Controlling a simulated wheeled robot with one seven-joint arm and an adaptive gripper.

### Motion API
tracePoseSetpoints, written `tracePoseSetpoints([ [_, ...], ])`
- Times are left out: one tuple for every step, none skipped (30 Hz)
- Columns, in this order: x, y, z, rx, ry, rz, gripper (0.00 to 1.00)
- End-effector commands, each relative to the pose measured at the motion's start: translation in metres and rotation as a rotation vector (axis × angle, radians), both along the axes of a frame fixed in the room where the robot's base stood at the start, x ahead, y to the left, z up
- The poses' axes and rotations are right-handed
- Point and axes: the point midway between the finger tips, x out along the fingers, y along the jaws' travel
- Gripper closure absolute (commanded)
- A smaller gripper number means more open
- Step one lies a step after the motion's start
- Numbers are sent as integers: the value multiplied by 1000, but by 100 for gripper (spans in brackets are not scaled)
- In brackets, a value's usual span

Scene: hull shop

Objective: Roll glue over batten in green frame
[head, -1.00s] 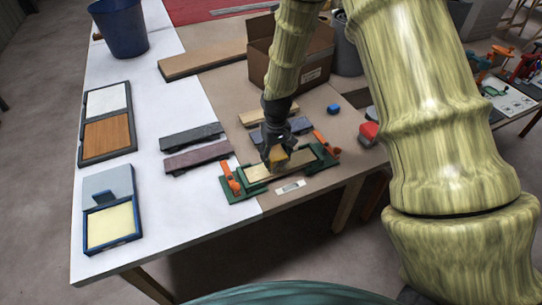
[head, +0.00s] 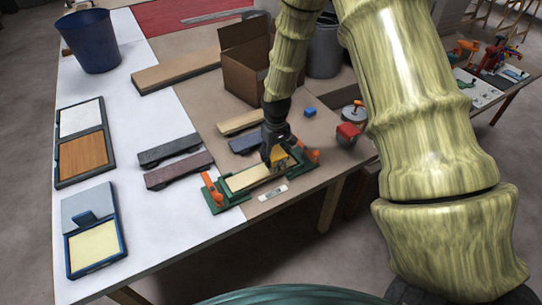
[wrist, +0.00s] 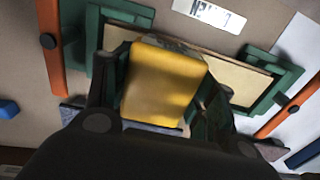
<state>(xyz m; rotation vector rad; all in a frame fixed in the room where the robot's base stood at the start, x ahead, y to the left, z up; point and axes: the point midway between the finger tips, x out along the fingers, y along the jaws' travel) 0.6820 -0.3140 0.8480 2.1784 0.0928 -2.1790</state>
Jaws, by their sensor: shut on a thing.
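The batten (head: 250,177) is a pale wooden strip lying in the green frame (head: 228,195), which has an orange lever at each end. In the wrist view the batten (wrist: 240,78) runs behind a yellow roller (wrist: 163,85). My gripper (head: 275,157) is over the right part of the batten, shut on the yellow roller. The roller is at the batten's face; I cannot tell whether it touches. The fingers hide part of the roller and batten. A tray with a pale yellow pad (head: 95,248), blue-rimmed, lies at the left front.
A white label (head: 272,193) lies before the frame. Dark battens (head: 180,170) lie to its left. A cardboard box (head: 243,72), a small blue block (head: 310,112) and a red-topped item (head: 348,132) stand behind and right. White table between tray and frame is bare.

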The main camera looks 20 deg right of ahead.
Motion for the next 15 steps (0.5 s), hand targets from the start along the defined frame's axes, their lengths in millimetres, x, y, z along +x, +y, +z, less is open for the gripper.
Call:
tracePoseSetpoints([
  [0,-4,1,0,0,0,100],
  [0,-5,0,0,0,1,100],
  [1,-8,1,-1,-1,2,99],
  [2,-9,3,-1,-1,2,100],
  [2,-11,1,0,0,3,100],
  [2,-14,-1,0,0,4,100],
  [3,-15,3,0,-2,5,100],
  [3,-17,2,0,-1,6,100],
  [3,-20,0,0,0,7,100],
  [3,-21,-2,0,0,7,100],
  [4,-23,4,-1,-3,8,100],
  [4,-25,2,0,-1,8,100],
  [4,-27,0,-1,0,9,100],
  [4,-29,-2,0,0,9,100],
  [5,-31,3,-1,-2,10,99],
])
